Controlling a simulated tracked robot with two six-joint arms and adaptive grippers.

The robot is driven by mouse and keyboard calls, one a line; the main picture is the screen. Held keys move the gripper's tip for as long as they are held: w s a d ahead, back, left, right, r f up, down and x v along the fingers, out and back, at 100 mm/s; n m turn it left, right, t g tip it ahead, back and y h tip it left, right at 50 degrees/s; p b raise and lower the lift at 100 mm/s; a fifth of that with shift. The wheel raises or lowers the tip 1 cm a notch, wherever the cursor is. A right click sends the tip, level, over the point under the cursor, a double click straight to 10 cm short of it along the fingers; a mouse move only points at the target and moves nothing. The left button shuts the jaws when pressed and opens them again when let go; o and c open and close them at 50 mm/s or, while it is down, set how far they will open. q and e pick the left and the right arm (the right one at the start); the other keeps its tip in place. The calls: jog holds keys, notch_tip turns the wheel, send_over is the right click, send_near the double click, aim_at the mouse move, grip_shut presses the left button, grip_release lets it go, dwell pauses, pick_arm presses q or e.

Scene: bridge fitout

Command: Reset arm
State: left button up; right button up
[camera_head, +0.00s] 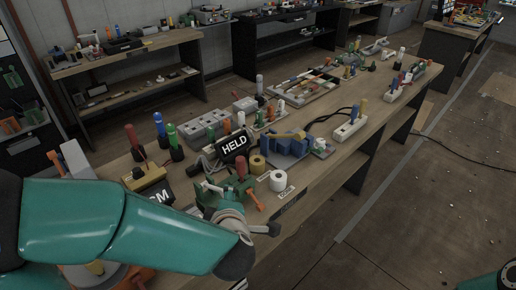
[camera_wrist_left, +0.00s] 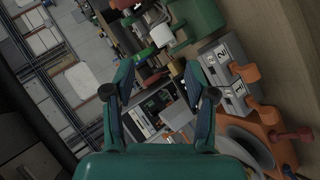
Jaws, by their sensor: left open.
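My left arm (camera_head: 125,220), teal with black joints, reaches in from the left across the front edge of the long workbench in the head view. Its forearm and wrist hide part of the bench front. In the left wrist view my left gripper (camera_wrist_left: 160,78) has its two fingers spread apart with nothing between them. Beyond the fingers lie bench items, a white round piece (camera_wrist_left: 162,36) and a green block (camera_wrist_left: 198,18). Only a teal and dark part of my own body shows at the lower right of the head view; my right gripper is not seen.
Other benches stand behind. The floor (camera_head: 420,215) at right is mostly clear, with a cable across it.

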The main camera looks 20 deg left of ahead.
pick_arm(q)
jog(key=d+f+m+g+h, duration=0.1)
jog(key=d+f+m+h, duration=0.1)
jog(key=f+m, duration=0.5)
jog(key=d+f+m+g+h, duration=0.1)
jog(key=d+f+m+h, duration=0.15)
jog(key=f, duration=0.75)
jog(key=s+d+f+m+g+h, duration=0.2)
jog(key=s+f+m+g, duration=0.1)
jog(key=s+f, duration=0.4)
jog(key=s+d+f+m+g+h, duration=0.2)
jog(key=s+f+m+g+h, duration=0.1)
jog(key=s+f, duration=0.5)
jog(key=shift+s+d+f+m+g, duration=0.15)
jog(key=shift+s+f+m+g, duration=0.2)
jog(key=shift+m+g, duration=0.65)
